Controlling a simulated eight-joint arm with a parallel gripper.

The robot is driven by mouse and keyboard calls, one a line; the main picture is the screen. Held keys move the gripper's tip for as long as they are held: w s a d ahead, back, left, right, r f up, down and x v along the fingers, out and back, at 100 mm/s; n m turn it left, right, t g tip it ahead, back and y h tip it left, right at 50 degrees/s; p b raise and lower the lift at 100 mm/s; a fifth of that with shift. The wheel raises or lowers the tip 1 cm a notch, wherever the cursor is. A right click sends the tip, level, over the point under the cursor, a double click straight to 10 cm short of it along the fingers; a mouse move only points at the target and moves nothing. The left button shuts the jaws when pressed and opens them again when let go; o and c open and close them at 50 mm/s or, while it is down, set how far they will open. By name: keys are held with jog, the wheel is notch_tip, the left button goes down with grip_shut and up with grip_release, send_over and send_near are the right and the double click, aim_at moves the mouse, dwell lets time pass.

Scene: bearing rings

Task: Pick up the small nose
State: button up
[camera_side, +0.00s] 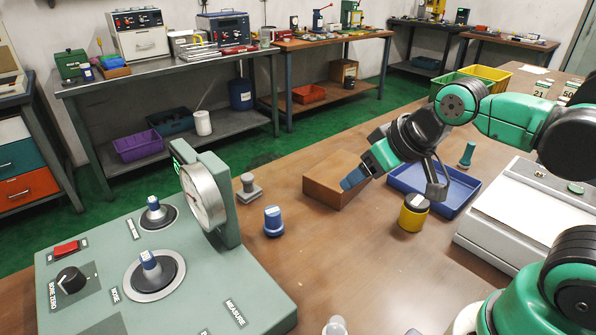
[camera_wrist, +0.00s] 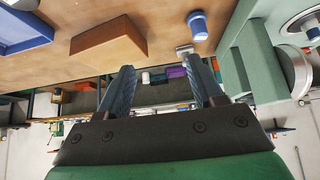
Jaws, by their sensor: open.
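Several candidates for the small nose show, and I cannot tell which it is. A blue-topped piece (camera_side: 155,268) stands on a round plate near the NOSE label of the green gauge station (camera_side: 215,300). A similar piece (camera_side: 153,207) stands on the plate behind it. A blue cylinder (camera_side: 273,221) stands upright on the table; it also shows in the wrist view (camera_wrist: 198,25). A grey piece (camera_side: 248,188) on a square base stands behind it. My gripper (camera_side: 352,180) is above the table by a brown block, tilted, its jaws open and empty (camera_wrist: 160,75).
The brown block (camera_side: 322,180) and blue tray (camera_side: 462,196) lie near my gripper. The dial (camera_side: 203,197) rises from the station. The table's middle front is mostly clear.

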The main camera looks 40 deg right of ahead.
notch_tip(320, 180, up, 10)
jog(key=w+a+n+t+y, duration=0.25)
jog(key=w+a, duration=0.35)
jog(key=a, duration=0.4)
jog(key=a+f+n+y, duration=0.1)
jog(key=a+n+y, duration=0.35)
jog(key=a, duration=0.95)
send_near(147, 256)
jog(key=shift+a+r+t, duration=0.2)
jog(key=shift+r+t, duration=0.05)
jog(key=shift+r, duration=0.05)
jog(key=shift+f, duration=0.45)
jog(key=shift+x, duration=5.9)
jog(key=shift+f, duration=0.1)
grip_shut()
